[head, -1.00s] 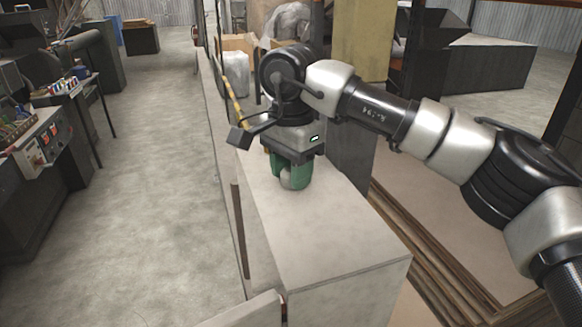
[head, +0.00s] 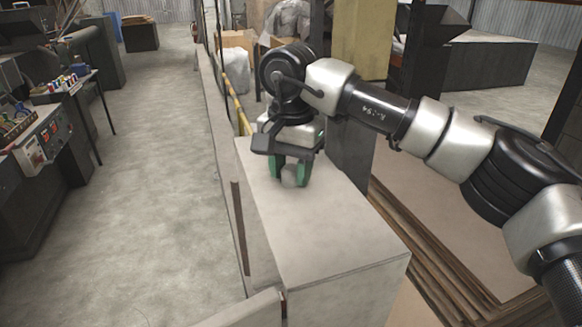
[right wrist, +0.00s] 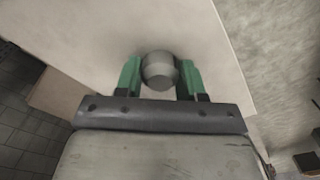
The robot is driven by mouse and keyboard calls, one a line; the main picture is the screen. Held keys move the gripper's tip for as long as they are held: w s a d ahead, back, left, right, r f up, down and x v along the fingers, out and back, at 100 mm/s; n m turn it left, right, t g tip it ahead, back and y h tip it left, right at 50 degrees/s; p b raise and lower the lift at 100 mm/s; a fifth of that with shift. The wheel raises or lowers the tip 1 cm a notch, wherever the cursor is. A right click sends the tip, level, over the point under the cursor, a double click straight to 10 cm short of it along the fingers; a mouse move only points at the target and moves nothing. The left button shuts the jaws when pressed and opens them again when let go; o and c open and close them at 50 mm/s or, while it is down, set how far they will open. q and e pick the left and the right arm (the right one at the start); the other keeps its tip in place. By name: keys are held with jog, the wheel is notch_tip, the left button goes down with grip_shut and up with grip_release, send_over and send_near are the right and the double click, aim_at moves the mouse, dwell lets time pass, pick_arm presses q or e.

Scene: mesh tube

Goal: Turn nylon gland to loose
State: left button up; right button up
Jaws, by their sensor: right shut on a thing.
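The nylon gland (head: 291,176) is a small grey, rounded piece on top of the pale block at the middle of the head view. In the right wrist view the gland (right wrist: 159,70) sits between the green fingers. My right gripper (head: 289,174) points down over the block and is shut on the gland, one green finger on each side; it also shows in the right wrist view (right wrist: 160,78). The gripper body hides what lies behind the gland. My left gripper is not in the head view.
The pale block (head: 330,235) has a bare top in front of the gland. Stacked brown sheets (head: 440,235) lie to its right. A workbench with small coloured items (head: 62,84) stands at the far left, with open grey floor between.

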aim_at(291, 167)
jog(key=shift+r, duration=0.15)
jog(key=o, duration=0.9)
notch_tip(291, 167, up, 11)
jog(key=shift+f+b, duration=0.15)
jog(key=shift+b, duration=0.7)
jog(key=shift+f, duration=0.1)
